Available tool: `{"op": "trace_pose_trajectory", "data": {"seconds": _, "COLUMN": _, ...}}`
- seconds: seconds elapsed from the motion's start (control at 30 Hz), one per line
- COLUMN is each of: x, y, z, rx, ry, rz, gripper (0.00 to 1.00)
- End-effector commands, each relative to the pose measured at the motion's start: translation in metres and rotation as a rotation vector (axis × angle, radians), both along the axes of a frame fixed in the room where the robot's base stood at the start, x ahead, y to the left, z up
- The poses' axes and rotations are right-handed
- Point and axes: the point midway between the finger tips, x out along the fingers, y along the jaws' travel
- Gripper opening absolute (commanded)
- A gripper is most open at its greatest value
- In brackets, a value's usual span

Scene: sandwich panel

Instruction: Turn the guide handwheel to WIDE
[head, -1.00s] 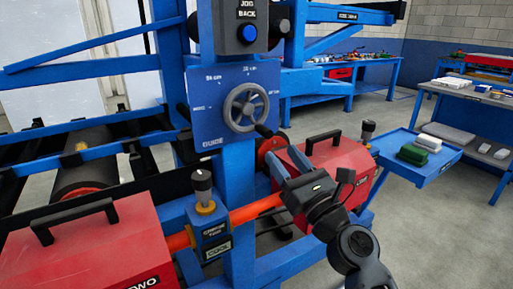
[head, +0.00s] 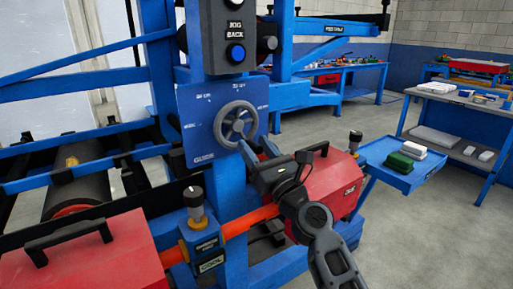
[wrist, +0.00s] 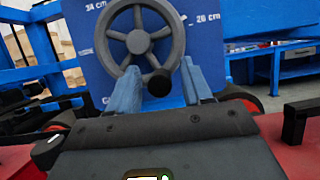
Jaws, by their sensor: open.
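The guide handwheel (head: 236,123) is a grey spoked wheel on a blue panel (head: 192,128) marked GUIDE, with scale marks in cm. In the wrist view the handwheel (wrist: 138,41) fills the upper middle, and its dark knob (wrist: 158,82) sticks out at the lower right of the rim. My gripper (head: 256,148) is at the wheel's lower right in the head view. It is open, with the knob between its two fingers in the wrist view. I cannot tell whether a finger touches it.
A box with a blue JOG BACK button (head: 236,53) is above the panel. A red housing (head: 331,184) is beside and below my arm. Another red housing (head: 90,262) and a black-knobbed post (head: 195,205) stand at the left. Open floor lies at the right.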

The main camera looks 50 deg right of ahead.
Motion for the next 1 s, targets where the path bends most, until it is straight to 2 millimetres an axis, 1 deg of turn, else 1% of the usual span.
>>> {"op": "trace_pose_trajectory", "data": {"seconds": 0.03, "x": -0.0001, "y": 0.0000, "z": 0.0000, "rx": 0.000, "ry": 0.000, "rz": 0.000, "gripper": 0.48}}
{"op": "trace_pose_trajectory", "data": {"seconds": 0.07, "x": -0.0002, "y": 0.0001, "z": -0.0001, "rx": 0.000, "ry": 0.000, "rz": 0.000, "gripper": 0.45}}
{"op": "trace_pose_trajectory", "data": {"seconds": 0.53, "x": -0.0003, "y": 0.0001, "z": 0.0000, "rx": -0.001, "ry": 0.000, "rz": 0.000, "gripper": 0.00}}
{"op": "trace_pose_trajectory", "data": {"seconds": 0.77, "x": -0.0005, "y": -0.0004, "z": 0.0001, "rx": -0.008, "ry": 0.002, "rz": 0.000, "gripper": 0.00}}
{"op": "trace_pose_trajectory", "data": {"seconds": 1.0, "x": -0.0014, "y": -0.0039, "z": 0.0017, "rx": -0.082, "ry": 0.022, "rz": -0.002, "gripper": 0.00}}
